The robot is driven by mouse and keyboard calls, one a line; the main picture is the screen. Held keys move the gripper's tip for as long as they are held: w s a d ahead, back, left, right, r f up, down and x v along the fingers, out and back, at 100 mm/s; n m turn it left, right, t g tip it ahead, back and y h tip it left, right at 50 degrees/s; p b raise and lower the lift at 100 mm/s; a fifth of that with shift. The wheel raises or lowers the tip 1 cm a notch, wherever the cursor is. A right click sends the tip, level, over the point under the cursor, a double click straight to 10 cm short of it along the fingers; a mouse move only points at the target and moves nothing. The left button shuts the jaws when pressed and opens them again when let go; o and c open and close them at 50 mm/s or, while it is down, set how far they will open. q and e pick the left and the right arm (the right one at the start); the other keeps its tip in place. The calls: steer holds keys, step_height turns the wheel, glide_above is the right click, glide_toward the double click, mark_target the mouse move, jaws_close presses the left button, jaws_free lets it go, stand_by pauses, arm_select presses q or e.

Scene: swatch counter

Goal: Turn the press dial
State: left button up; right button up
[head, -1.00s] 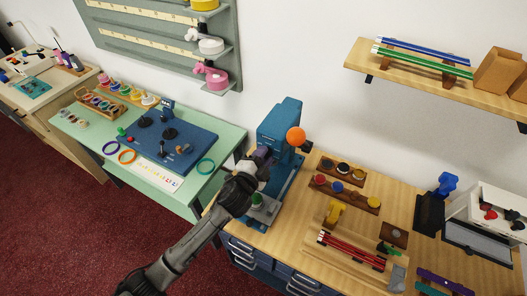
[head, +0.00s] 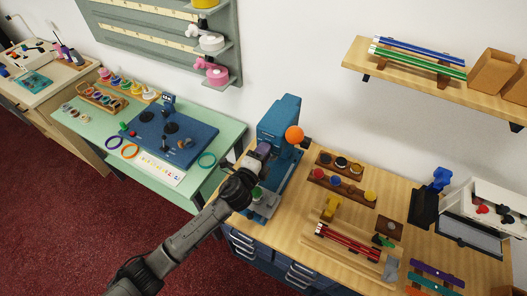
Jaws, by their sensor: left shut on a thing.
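The blue press (head: 279,118) stands at the left end of the wooden counter, with an orange ball (head: 294,134) on its right side. A small purple part, which looks like the press dial (head: 264,147), shows on the front of the press. My left gripper (head: 258,157) reaches up from the lower left and is shut on this dial; its fingers and wrist hide much of it and the press front. A green piece (head: 257,192) shows low on the press, beside my wrist. My right gripper is not in view.
To the right on the counter (head: 285,226) are racks of coloured pots (head: 342,187), a yellow tool (head: 331,207) and red rods (head: 347,240). A green table (head: 205,178) with a blue board (head: 172,140) stands left. A shelf (head: 420,77) hangs at upper right.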

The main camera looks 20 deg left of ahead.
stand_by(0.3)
arm_select(q)
steer(key=o, duration=0.9)
steer(key=shift+s+a+b, duration=0.1)
steer(key=shift+s+a, duration=0.2)
steer(key=shift+s, duration=2)
steer(key=shift+s+a+b, duration=0.1)
steer(key=shift+s+a, duration=0.2)
steer(key=shift+s, duration=2)
steer(key=shift+s+a+b, duration=0.1)
steer(key=shift+s+a, duration=0.2)
steer(key=shift+s, duration=2)
